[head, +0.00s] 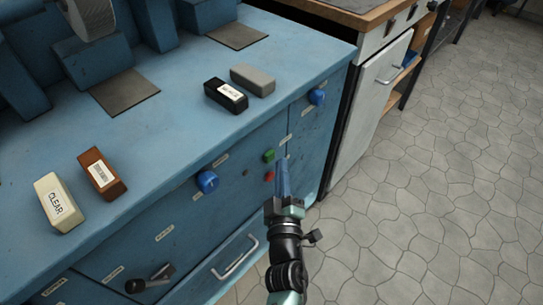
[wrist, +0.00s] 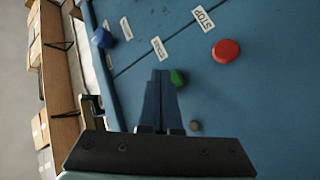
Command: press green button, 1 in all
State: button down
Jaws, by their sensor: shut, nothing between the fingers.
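The green button (head: 269,156) sits on the front face of the blue machine, above a red button (head: 269,176). In the wrist view the green button (wrist: 178,77) shows just right of my fingertips, partly hidden behind them. My gripper (head: 282,163) is shut and empty, with its fingers pointing at the panel close to the green button. In the wrist view my gripper (wrist: 160,73) overlaps the button's left edge; I cannot tell whether it touches. The red button (wrist: 226,50) lies to the right, beside a STOP label (wrist: 203,19).
Blue knobs (head: 207,181) and (head: 316,97) sit on the same front. A black lever (head: 150,280) and a drawer handle (head: 235,258) stick out lower down. Several small blocks, one a cream CLEAR block (head: 58,203), lie on the top. The tiled floor (head: 440,190) is free at right.

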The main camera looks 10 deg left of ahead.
jog(key=shift+w+a, duration=0.1)
jog(key=shift+w+a, duration=0.2)
jog(key=shift+a, duration=0.05)
jog(key=shift+w+a+b, duration=0.25)
jog(key=shift+a+b, duration=0.1)
jog(key=shift+b, duration=0.25)
dwell(0.7)
dwell(0.4)
jog(key=shift+s+d+p, duration=0.55)
jog(key=shift+d+p, duration=0.15)
jog(key=shift+p, duration=0.05)
